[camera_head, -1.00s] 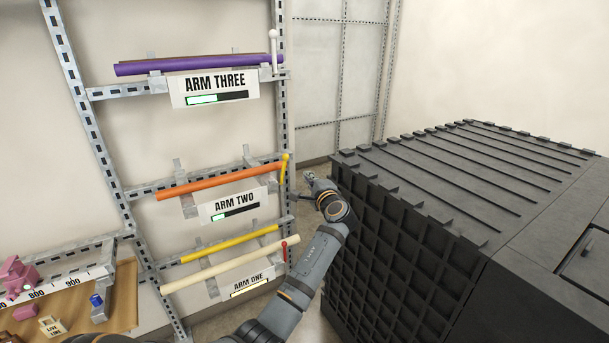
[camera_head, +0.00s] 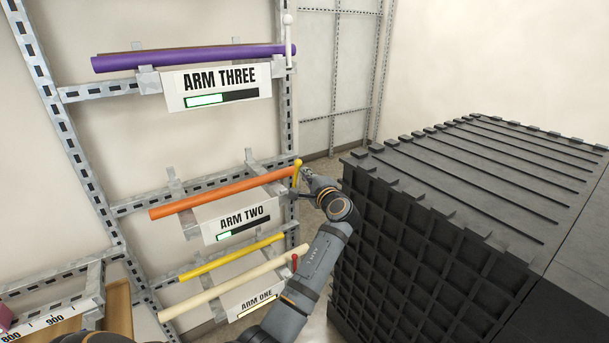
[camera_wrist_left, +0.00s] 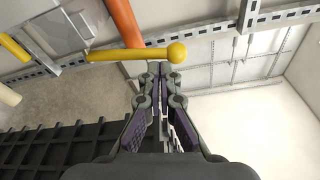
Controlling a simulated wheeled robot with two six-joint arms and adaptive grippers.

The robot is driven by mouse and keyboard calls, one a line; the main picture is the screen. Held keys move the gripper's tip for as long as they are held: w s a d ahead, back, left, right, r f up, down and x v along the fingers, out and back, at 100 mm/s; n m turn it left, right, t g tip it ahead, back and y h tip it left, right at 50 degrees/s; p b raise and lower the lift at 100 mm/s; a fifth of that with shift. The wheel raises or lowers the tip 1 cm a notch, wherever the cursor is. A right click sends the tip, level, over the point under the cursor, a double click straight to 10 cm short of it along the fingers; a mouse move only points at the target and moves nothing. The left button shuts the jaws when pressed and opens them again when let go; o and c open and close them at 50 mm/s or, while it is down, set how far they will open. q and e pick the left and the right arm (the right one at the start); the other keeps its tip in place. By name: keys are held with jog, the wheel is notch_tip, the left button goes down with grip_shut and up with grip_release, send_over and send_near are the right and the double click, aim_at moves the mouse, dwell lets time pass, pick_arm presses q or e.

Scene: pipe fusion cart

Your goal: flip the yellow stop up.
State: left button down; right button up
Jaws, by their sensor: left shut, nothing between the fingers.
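The yellow stop (camera_head: 296,175) is a thin lever with a ball end, at the right end of the orange pipe (camera_head: 222,193) on the ARM TWO level. In the head view its ball is above its shaft. In the left wrist view, the yellow stop (camera_wrist_left: 118,55) lies across the picture with its ball at right. My left gripper (camera_head: 303,172) is right beside the stop, shut and empty. In the left wrist view the left gripper (camera_wrist_left: 159,67) has its closed fingertips at the shaft near the ball; I cannot tell whether they touch. My right gripper is out of view.
A large black ribbed crate (camera_head: 470,165) stands close to the right of my left arm. A purple pipe (camera_head: 190,59) with a white stop (camera_head: 288,40) is above. A yellow pipe (camera_head: 232,258), a cream pipe (camera_head: 235,283) and a red stop (camera_head: 294,262) are below.

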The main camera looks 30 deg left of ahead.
pick_arm(q)
jog(key=n+b, duration=0.1)
jog(key=s+b, duration=0.1)
jog(key=b, duration=0.1)
jog(key=shift+s+a+f+n+t, duration=0.2)
jog(key=shift+s+a+n+t, duration=0.1)
jog(key=shift+a+n, duration=0.1)
jog(key=shift+w+r+p, duration=0.1)
jog(key=shift+r+p, duration=0.25)
jog(key=shift+p, duration=0.1)
jog(key=shift+d, duration=0.1)
dwell(0.3)
jog(key=shift+w, duration=0.1)
